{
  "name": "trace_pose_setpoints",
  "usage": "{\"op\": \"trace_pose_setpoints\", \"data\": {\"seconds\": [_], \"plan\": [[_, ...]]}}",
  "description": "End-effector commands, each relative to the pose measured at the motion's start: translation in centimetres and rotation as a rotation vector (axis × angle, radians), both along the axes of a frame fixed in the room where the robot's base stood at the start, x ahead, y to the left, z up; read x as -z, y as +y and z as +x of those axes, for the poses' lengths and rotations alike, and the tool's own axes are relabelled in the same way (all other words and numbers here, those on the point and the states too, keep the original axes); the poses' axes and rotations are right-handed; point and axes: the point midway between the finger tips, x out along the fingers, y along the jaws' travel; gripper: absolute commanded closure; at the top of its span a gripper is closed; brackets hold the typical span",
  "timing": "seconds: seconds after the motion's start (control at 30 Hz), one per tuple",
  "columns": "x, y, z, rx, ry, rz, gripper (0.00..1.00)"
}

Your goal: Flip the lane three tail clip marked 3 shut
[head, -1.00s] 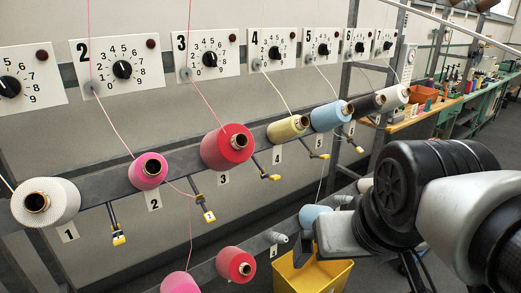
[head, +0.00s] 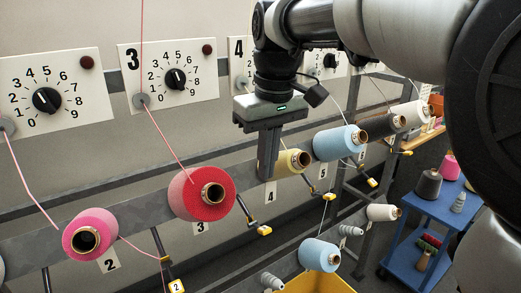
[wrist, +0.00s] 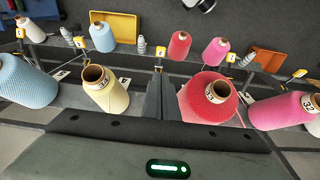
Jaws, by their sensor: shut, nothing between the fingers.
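The lane three tail clip (head: 262,230) is a thin dark arm with a yellow tab, standing out from the rail to the right of the red cone (head: 203,195). Its mark is too small to read in the head view. In the wrist view the clip (wrist: 158,69) shows just beyond my fingertips, between the red cone (wrist: 207,97) and the cream-yellow cone (wrist: 106,90). My gripper (head: 267,175) is shut and empty, fingers pointing down, above the clip and apart from it in the head view. The fingers also show in the wrist view (wrist: 160,88).
The pink cone (head: 90,235) and the clip marked 2 (head: 175,287) are to the left. The blue cone (head: 338,143) is to the right. Numbered dial panels (head: 170,78) line the wall behind. A yellow bin (head: 315,284) and blue cart (head: 415,235) stand lower right.

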Motion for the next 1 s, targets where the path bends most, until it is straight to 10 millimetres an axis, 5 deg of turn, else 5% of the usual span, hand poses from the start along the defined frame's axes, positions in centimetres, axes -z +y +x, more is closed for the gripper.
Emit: {"op": "trace_pose_setpoints", "data": {"seconds": [0.57, 1.0], "plan": [[0.4, 0.7, 0.6, -0.024, 0.017, 0.000, 1.00], [8.3, 1.2, 1.3, -0.024, 0.021, -0.002, 1.00]]}}
